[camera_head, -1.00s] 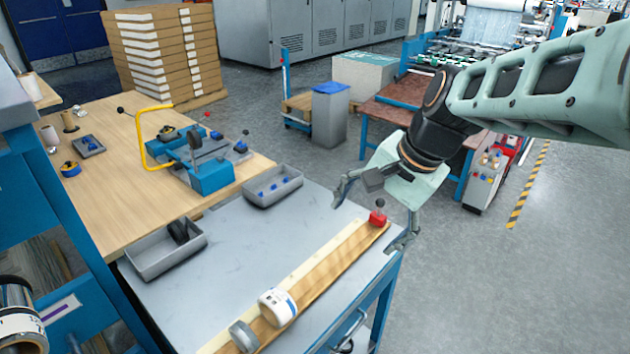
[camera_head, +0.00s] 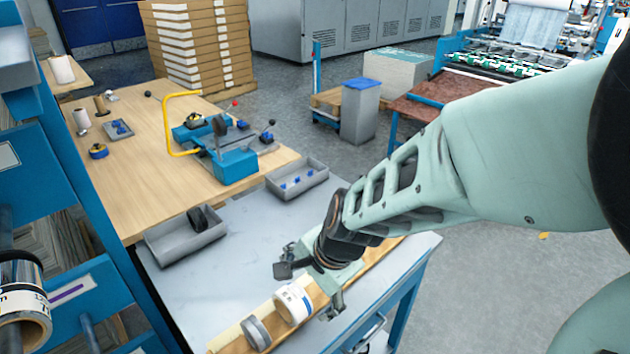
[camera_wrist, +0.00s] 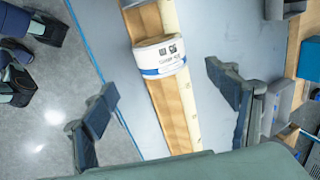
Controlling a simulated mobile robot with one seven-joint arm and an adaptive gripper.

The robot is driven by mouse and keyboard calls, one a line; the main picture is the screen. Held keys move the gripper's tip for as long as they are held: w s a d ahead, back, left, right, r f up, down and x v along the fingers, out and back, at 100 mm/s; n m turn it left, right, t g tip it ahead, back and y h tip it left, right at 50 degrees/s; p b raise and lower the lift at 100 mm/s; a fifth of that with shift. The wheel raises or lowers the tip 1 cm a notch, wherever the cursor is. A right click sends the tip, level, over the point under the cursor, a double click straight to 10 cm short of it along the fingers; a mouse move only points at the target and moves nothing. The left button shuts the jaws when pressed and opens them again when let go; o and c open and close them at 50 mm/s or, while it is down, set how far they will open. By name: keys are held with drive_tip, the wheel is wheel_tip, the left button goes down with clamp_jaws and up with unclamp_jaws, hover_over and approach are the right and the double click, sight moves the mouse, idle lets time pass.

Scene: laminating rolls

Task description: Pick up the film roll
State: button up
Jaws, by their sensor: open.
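The film roll (camera_head: 293,303) is white with a printed label and a blue band. It lies on a wooden board (camera_head: 376,262) on the grey workbench. In the wrist view, the film roll (camera_wrist: 158,57) sits beyond my fingertips, roughly between their lines. My gripper (camera_head: 308,290) points down over the board, close to the roll, and partly hides the board. It is open and empty; the wrist view shows its fingers (camera_wrist: 160,84) wide apart on either side of the board.
A grey ring (camera_head: 256,333) lies on the board beside the roll. Two grey bins, one at the left (camera_head: 186,243) and one farther back (camera_head: 297,184), stand on the bench. A blue device (camera_head: 225,160) is on the wooden table. The bench between bins and board is mostly clear.

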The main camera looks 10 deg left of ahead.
sight(295, 300)
drive_tip(key=b+x, duration=0.3)
drive_tip(key=x, duration=0.7)
drive_tip(key=shift+a+f, duration=0.3)
drive_tip(key=c, duration=1.3)
drive_tip(key=shift+c, duration=0.2)
drive_tip(key=shift+r, duration=0.15)
